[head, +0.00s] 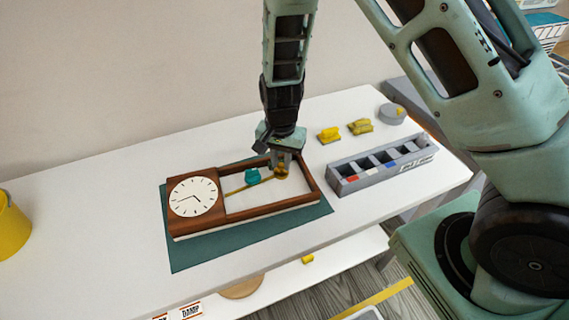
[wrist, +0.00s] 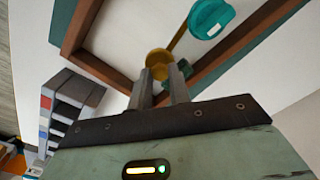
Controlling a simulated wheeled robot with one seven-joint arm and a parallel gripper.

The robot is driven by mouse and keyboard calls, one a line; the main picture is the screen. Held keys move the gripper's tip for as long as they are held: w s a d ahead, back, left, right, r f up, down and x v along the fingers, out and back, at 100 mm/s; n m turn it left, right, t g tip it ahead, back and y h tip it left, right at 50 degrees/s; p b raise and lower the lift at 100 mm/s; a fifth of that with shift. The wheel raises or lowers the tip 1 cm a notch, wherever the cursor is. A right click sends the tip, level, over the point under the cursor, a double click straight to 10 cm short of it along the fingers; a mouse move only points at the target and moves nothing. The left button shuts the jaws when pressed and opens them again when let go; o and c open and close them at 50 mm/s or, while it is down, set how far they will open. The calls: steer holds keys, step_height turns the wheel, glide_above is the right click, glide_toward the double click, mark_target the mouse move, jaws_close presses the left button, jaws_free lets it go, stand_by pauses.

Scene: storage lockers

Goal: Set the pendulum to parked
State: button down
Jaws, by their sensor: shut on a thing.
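A wooden clock case (head: 200,222) with a white dial (head: 193,196) lies flat on a teal mat (head: 190,256). A brass pendulum rod (head: 238,190) runs along its open white window, ending in a brass bob (head: 281,172). My gripper (head: 283,160) points down into the far right end of the window and is shut on the bob, which also shows between the fingertips in the wrist view (wrist: 158,62). A teal knob-like piece (head: 252,175) sits beside the rod; it also shows in the wrist view (wrist: 210,18). The fingers hide part of the bob.
A grey compartment tray (head: 345,187) stands right of the clock. Yellow blocks (head: 329,135) and a grey round tin (head: 392,113) lie behind it. A yellow container (head: 12,228) stands at far left. The white table (head: 100,190) is clear between it and the mat.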

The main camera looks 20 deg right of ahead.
steer(key=c, duration=1.3)
jaws_free()
step_height(320, 180, up, 17)
steer(key=shift+r, duration=0.2)
steer(key=s+a+r+n, duration=0.1)
steer(key=s+a+n, duration=0.2)
steer(key=s+n, duration=0.5)
steer(key=s+a+r+n, duration=0.2)
steer(key=s+n, duration=0.5)
steer(key=s, duration=0.9)
steer(key=shift+s+a+n+y, duration=0.2)
steer(key=shift+a+n+y, duration=0.1)
steer(key=shift+a+n, duration=0.15)
